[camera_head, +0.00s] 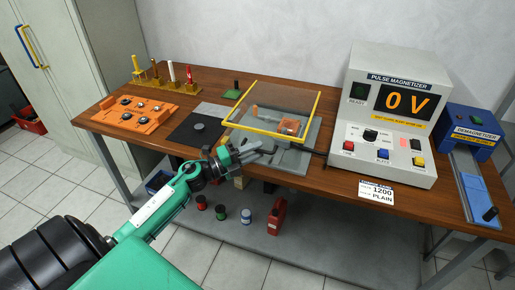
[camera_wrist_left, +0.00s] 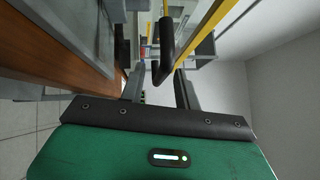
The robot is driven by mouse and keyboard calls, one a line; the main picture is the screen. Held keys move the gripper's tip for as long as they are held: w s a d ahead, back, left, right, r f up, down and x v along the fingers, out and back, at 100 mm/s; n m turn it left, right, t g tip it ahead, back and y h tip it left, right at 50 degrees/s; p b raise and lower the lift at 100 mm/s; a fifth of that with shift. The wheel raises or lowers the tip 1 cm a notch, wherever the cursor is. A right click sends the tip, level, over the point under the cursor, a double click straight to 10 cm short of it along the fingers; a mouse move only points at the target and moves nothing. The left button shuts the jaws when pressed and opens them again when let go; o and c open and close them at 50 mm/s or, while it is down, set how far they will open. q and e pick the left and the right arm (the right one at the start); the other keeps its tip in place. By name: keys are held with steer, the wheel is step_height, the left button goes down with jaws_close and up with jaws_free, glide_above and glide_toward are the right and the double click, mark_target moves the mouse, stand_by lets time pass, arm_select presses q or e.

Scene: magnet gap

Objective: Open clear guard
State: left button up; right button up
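The clear guard (camera_head: 273,106) is a see-through cover with yellow edging over the grey fixture (camera_head: 287,160) at the middle of the table. Orange parts (camera_head: 289,126) show through it. My left gripper (camera_head: 268,147) is just in front of the guard's near yellow edge. In the left wrist view my left gripper (camera_wrist_left: 158,76) has its two fingers spread apart. A black bar-like handle (camera_wrist_left: 166,50) shows between and beyond the fingers; I cannot tell whether they touch it. A yellow edge (camera_wrist_left: 217,17) runs beside it. My right gripper is not in view.
The pulse magnetizer (camera_head: 388,110) reads 0 V at right, with a blue demagnetizer (camera_head: 468,135) beyond it. An orange tray (camera_head: 135,113) and a dark mat (camera_head: 198,130) lie left of the guard. A small green block with a black post (camera_head: 235,92) stands behind the mat.

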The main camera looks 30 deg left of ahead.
arm_select(q)
steer(key=shift+w+d+r, duration=0.1)
steer(key=shift+w+d, duration=0.25)
steer(key=shift+w, duration=0.2)
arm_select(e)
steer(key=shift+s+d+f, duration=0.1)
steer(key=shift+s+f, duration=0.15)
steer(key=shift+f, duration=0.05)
arm_select(q)
steer(key=shift+c, duration=0.4)
jaws_close()
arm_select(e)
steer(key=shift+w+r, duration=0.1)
